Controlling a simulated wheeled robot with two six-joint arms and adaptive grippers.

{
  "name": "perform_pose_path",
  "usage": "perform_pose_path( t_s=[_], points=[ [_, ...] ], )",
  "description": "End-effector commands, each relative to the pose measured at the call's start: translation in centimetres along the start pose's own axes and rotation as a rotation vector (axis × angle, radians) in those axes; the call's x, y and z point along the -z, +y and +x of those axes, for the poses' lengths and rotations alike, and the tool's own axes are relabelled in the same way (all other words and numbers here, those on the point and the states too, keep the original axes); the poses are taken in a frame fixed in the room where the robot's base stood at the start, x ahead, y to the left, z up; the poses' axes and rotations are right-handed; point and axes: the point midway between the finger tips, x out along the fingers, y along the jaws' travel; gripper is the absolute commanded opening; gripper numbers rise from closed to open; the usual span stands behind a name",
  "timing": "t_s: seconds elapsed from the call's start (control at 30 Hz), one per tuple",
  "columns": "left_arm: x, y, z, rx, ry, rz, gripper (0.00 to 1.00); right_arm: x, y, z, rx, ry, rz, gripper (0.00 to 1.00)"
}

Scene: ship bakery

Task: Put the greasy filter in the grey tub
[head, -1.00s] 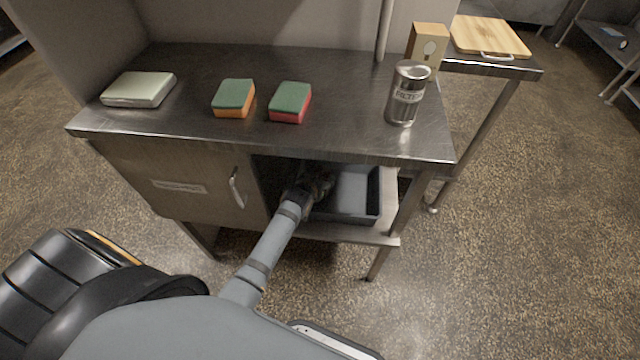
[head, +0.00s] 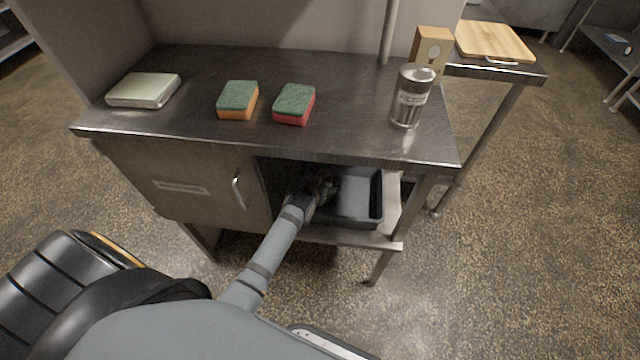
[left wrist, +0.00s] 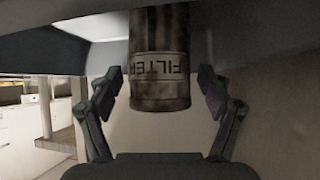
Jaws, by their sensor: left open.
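A dark, brown-stained metal can marked FILTER (left wrist: 160,65) is in the left wrist view, its label upside down in the picture. My left gripper (left wrist: 160,78) is open, with one finger on each side of the can and small gaps showing. In the head view my left gripper (head: 324,188) reaches into the open bay under the counter, and this can is hidden there. The grey tub (head: 377,196) sits on the lower shelf just right of the gripper. Another, cleaner can marked FILTER (head: 410,97) stands upright on the countertop. My right gripper is out of view.
The steel countertop (head: 340,75) roofs the bay. A closed cupboard door (head: 185,190) is left of it, a table leg (head: 412,220) to the right. Two sponges (head: 238,99) (head: 294,103), a pale box (head: 143,90) and a carton (head: 431,48) are above.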

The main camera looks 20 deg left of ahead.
Motion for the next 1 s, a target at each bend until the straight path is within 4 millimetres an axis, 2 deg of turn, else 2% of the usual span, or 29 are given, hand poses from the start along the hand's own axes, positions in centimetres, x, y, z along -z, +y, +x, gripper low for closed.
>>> perform_pose_path(
  t_s=[0.3,0.5,0.67,1.0],
  points=[
    [0.1,0.0,-7.3,0.000,-0.002,-0.001,0.79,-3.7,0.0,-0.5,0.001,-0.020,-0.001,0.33],
    [0.0,0.0,-10.8,0.000,-0.003,-0.001,0.79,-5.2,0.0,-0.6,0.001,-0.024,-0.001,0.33],
    [0.0,0.0,-11.8,0.001,-0.002,0.000,0.79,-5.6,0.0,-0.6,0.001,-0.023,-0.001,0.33],
    [0.0,0.0,-11.8,0.000,-0.001,0.000,0.79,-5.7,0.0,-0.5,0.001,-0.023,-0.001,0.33]
  ],
)
